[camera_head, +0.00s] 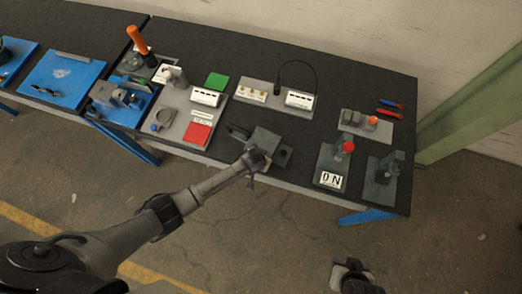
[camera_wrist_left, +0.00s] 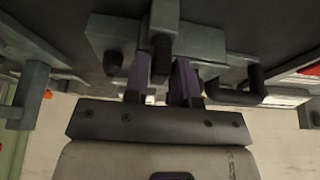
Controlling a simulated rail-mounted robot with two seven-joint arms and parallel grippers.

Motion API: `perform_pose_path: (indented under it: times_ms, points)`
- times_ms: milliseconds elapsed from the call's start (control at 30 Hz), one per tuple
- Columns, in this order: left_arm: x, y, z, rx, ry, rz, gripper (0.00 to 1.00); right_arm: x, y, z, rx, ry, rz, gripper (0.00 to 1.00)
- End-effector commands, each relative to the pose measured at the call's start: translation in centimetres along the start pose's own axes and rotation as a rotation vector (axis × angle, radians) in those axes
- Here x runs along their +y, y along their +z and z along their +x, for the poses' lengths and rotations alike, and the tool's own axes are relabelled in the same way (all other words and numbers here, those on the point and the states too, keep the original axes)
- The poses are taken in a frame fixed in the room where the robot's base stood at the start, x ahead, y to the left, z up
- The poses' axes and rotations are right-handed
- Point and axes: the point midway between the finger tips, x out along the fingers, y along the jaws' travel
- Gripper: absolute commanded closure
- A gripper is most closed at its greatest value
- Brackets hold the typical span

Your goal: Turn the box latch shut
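The grey-green box (camera_head: 265,137) stands near the front edge of the dark bench, in the middle of the head view. It also fills the top middle of the left wrist view (camera_wrist_left: 110,32). A grey bar and a dark knob (camera_wrist_left: 161,58), which look like the latch, stick out from it towards my gripper. My left gripper (camera_head: 256,164) is at the box's front. In the left wrist view its two purplish fingers (camera_wrist_left: 161,80) stand apart, one on each side of the knob. I cannot tell whether they touch it. My right gripper (camera_head: 352,277) hangs over the floor, its fingers unclear.
Left of the box is a panel (camera_head: 165,133) with green and red squares. Behind it is a plate (camera_head: 268,101) with a black cable. Right of it are a red-knobbed fixture (camera_head: 334,164) and a grey fixture (camera_head: 381,180). Some bare bench lies between.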

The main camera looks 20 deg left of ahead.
Motion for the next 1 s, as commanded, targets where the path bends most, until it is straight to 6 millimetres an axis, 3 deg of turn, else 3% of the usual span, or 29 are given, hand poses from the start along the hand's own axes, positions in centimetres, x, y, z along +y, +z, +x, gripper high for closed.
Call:
perform_pose_path:
  times_ms: [200, 567, 1000]
  points:
    - [0.0, 0.0, 0.0, 0.0, 0.0, 0.001, 0.57, 0.0, 0.0, 0.0, 0.0, 0.0, 0.0, 0.57]
    - [0.1, 0.0, -0.8, 0.0, 0.001, 0.002, 0.57, 0.2, 0.0, -0.1, -0.001, 0.006, -0.008, 0.57]
    - [0.0, 0.0, -8.1, 0.002, 0.002, 0.002, 0.57, 0.3, -0.1, -0.5, -0.001, 0.007, -0.009, 0.57]
